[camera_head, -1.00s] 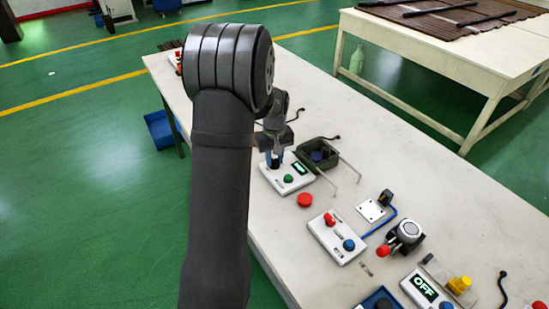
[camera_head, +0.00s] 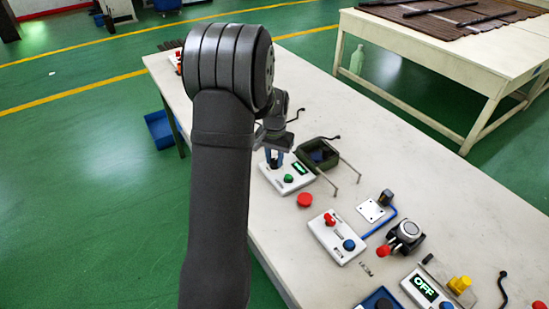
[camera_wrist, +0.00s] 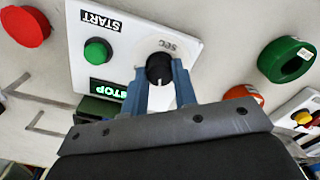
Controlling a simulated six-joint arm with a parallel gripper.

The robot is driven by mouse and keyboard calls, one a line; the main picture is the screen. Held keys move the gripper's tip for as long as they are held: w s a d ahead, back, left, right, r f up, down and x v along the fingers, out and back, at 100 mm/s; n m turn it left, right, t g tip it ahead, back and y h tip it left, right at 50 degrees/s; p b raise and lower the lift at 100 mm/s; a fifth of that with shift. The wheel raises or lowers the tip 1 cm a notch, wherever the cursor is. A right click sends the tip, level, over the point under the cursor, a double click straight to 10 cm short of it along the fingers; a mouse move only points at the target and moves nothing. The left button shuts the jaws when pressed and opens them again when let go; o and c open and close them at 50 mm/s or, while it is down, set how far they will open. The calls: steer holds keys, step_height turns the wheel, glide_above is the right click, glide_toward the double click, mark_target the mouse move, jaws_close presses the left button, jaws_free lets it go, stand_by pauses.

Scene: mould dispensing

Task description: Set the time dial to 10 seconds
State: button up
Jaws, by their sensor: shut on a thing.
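The time dial (camera_wrist: 159,69) is a black knob with a pale pointer mark on a white control box (camera_wrist: 185,25), under the label SEC. The mark points toward my gripper in the wrist view; I cannot read a number of seconds. My gripper (camera_wrist: 161,78) has its two blue fingers closed around the sides of the dial. In the head view my gripper (camera_head: 273,160) is over the left end of the white box (camera_head: 297,182), and the dial is hidden there. The box also has a green START button (camera_wrist: 97,51) and a lit display (camera_wrist: 108,88) that reads STOP.
A red button (camera_wrist: 25,26) stands beside the box. A green ring-shaped thing (camera_wrist: 286,60) and an orange thing (camera_wrist: 243,93) lie on its other side. A dark tray (camera_head: 318,152) with metal rods is behind the box. Other control boxes stand nearer on the table.

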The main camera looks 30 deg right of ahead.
mark_target(275, 160)
steer(key=m, duration=0.6)
steer(key=shift+m, duration=0.4)
stand_by(0.4)
steer(key=o, duration=1)
step_height(275, 160, up, 18)
steer(key=shift+f, duration=0.25)
step_height(275, 160, down, 18)
steer(key=shift+r, duration=0.2)
stand_by(0.4)
